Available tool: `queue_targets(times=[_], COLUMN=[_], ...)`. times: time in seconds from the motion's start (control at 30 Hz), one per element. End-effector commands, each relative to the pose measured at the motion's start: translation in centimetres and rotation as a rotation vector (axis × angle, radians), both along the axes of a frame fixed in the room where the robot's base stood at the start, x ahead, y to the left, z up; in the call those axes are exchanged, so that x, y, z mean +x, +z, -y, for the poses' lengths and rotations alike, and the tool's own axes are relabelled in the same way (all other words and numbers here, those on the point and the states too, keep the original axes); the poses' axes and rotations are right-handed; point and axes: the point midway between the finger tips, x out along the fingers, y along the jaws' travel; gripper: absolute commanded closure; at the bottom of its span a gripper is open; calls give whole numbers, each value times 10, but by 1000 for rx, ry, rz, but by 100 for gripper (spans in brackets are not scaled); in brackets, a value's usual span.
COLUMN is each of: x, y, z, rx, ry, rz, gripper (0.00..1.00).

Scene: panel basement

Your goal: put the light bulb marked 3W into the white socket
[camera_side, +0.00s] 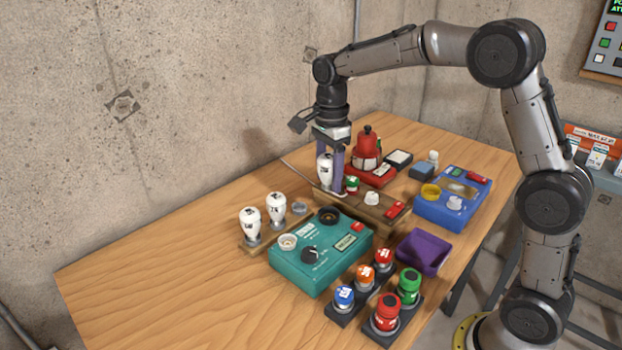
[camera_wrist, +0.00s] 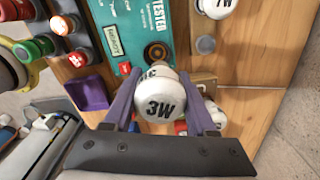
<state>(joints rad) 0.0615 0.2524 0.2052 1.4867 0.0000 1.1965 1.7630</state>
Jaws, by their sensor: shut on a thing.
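The white light bulb marked 3W (camera_wrist: 160,100) is between the purple fingers of my gripper (camera_wrist: 162,84). My gripper is shut on it, and the bulb (camera_side: 325,172) is upright behind the teal tester box (camera_side: 310,273) in the side view. The white socket (camera_side: 287,242) is on the tester's top at the left, apart from the bulb and empty. A dark socket (camera_side: 328,215) is on the same box, nearer the bulb; it also shows in the wrist view (camera_wrist: 156,52).
Two white bulbs (camera_side: 250,223) (camera_side: 275,206) stand in a wooden rack left of the tester, beside an empty holder (camera_side: 300,208). Coloured caps (camera_side: 388,312) stand in front.

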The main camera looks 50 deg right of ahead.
Motion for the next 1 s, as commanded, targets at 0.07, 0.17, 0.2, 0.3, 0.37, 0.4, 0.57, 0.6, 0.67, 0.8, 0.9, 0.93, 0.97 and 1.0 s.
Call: queue_targets(times=[0.07,0.17,0.2,0.3,0.37,0.4,0.57,0.6,0.67,0.8,0.9,0.93,0.97,1.0], x=[-15,-28,-33,-41,-43,-44,-28,-22,-14,1,5,6,6,5], y=[7,13,14,18,19,20,22,20,18,8,1,0,-2,-4], z=[-1,-2,-2,-2,-3,-3,-17,-25,-40,-78,-101,-107,-111,-115], rx=[0,0,0,0,0,0,1,1,3,4,3,2,2,1], ry=[0,0,0,-3,-15,-30,-105,-112,-114,-88,-48,-36,-26,-16], rz=[1,1,0,0,0,2,22,24,26,22,14,11,10,4], gripper=[99,99,99,99,99,99,99,99,99,99,99,99,99,99])
